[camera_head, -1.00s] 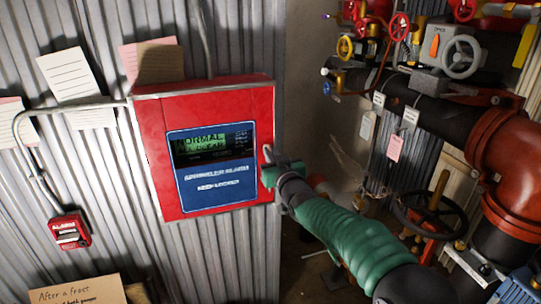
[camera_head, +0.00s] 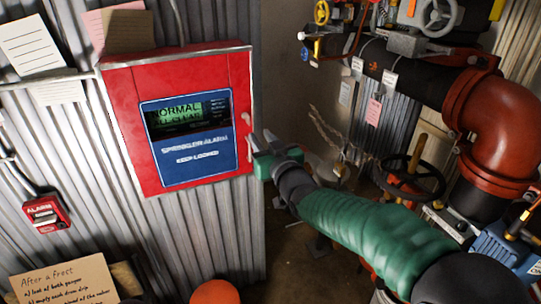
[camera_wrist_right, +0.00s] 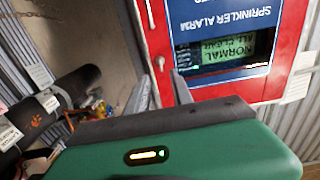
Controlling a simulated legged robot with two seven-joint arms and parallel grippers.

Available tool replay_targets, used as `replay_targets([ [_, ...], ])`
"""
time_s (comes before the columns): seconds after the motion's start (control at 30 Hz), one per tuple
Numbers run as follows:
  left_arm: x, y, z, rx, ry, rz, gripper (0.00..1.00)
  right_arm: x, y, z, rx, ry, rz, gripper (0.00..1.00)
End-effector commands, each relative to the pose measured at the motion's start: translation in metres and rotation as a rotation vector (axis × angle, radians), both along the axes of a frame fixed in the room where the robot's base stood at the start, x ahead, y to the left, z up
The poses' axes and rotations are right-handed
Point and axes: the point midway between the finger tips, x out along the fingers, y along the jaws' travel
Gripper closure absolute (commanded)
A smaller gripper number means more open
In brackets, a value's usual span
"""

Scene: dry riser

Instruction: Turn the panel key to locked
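The red alarm panel (camera_head: 120,110) hangs on the corrugated wall in the head view. Its blue face reads "SPRINKLER ALARM KEEP LOCKED", and its screen (camera_head: 178,112) reads "NORMAL". A small pale knob-like piece (camera_head: 246,119), possibly the key, sits at the panel's right edge. It also shows in the right wrist view (camera_wrist_right: 160,62), where the panel (camera_wrist_right: 155,25) appears upside down. My right gripper (camera_head: 261,138) is beside that edge, just below the piece. Its two grey fingers (camera_wrist_right: 164,75) are apart with nothing between them. The key's turn position is too small to read. My left gripper is out of view.
A red alarm box (camera_head: 46,212) and paper notes (camera_head: 30,48) are on the wall at left. A cardboard sign (camera_head: 65,280) is at lower left. Red and black pipes (camera_head: 500,120) with a black handwheel (camera_head: 412,180) stand at right, near my right arm.

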Motion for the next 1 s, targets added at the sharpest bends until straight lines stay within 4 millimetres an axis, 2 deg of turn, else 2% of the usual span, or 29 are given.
replay_targets([
  [0.1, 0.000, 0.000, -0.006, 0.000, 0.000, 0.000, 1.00, -0.031, -0.010, -0.001, -0.002, -0.002, -0.001, 0.73],
  [0.3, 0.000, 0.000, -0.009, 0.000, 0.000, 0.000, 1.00, -0.061, -0.020, -0.001, 0.000, 0.001, 0.000, 0.73],
  [0.63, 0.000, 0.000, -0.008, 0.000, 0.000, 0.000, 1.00, -0.065, -0.021, -0.002, 0.000, 0.003, 0.000, 0.73],
  [0.7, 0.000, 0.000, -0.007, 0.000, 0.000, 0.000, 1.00, -0.066, -0.024, -0.007, -0.007, 0.024, -0.007, 0.73],
  [0.77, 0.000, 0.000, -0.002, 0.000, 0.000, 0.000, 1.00, -0.069, -0.033, -0.021, -0.024, 0.082, -0.025, 0.73],
  [0.87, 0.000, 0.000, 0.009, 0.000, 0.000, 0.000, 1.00, -0.089, -0.061, -0.072, -0.075, 0.278, -0.086, 0.73],
  [0.9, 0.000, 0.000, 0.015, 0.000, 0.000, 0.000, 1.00, -0.104, -0.076, -0.099, -0.100, 0.385, -0.115, 0.73],
  [0.97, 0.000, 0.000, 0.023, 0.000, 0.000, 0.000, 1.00, -0.134, -0.099, -0.139, -0.132, 0.555, -0.158, 0.73],
  [1.0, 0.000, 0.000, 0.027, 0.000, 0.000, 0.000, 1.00, -0.158, -0.113, -0.163, -0.151, 0.667, -0.184, 0.73],
])
